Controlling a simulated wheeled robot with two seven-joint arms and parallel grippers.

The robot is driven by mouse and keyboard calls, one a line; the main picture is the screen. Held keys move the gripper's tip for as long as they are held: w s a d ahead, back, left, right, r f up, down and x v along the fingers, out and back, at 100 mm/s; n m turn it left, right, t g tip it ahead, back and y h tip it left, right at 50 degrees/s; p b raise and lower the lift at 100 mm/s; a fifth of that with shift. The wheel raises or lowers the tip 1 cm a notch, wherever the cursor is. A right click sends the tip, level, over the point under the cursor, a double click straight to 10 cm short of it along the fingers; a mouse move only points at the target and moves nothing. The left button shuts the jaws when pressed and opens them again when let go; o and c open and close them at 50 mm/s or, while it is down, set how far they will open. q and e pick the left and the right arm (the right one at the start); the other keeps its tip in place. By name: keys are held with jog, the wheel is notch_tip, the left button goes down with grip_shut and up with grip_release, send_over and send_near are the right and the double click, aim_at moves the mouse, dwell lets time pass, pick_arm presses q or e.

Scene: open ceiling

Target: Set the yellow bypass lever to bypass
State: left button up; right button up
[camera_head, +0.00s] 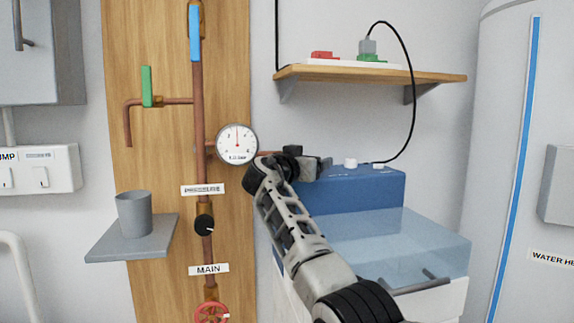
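No yellow lever shows in the head view. A copper branch pipe (267,154) runs right from beside the gauge and ends behind my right gripper, so whatever is at its end is hidden. My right gripper (318,166) is at that spot, in front of the wall and just above the blue box. Its arm comes up from the bottom right. The fingers are small and dark, and I cannot tell whether they are open or shut or touching anything. My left gripper is out of view.
A pressure gauge (237,144) is just left of my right gripper. A blue lever (195,33), green lever (147,86) and red wheel (211,312) sit on the pipes. A wooden shelf (440,77) is above; a blue machine (370,190) with a clear lid is below.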

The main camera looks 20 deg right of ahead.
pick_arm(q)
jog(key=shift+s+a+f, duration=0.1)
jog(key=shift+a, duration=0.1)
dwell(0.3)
pick_arm(e)
jog(key=o, duration=1.4)
notch_tip(320, 180, up, 3)
jog(key=shift+f, duration=0.1)
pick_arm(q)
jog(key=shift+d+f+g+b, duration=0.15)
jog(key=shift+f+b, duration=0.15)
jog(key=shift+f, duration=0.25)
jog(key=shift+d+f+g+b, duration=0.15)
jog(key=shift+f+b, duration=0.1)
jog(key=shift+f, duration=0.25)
pick_arm(e)
jog(key=s+a+r, duration=0.2)
jog(key=s+r, duration=0.3)
jog(key=s, duration=0.1)
jog(key=s+a+r, duration=0.3)
jog(key=s+r, duration=0.2)
jog(key=s, duration=0.1)
jog(key=shift+s+a, duration=0.35)
jog(key=shift+s, duration=0.05)
jog(key=shift+r, duration=0.1)
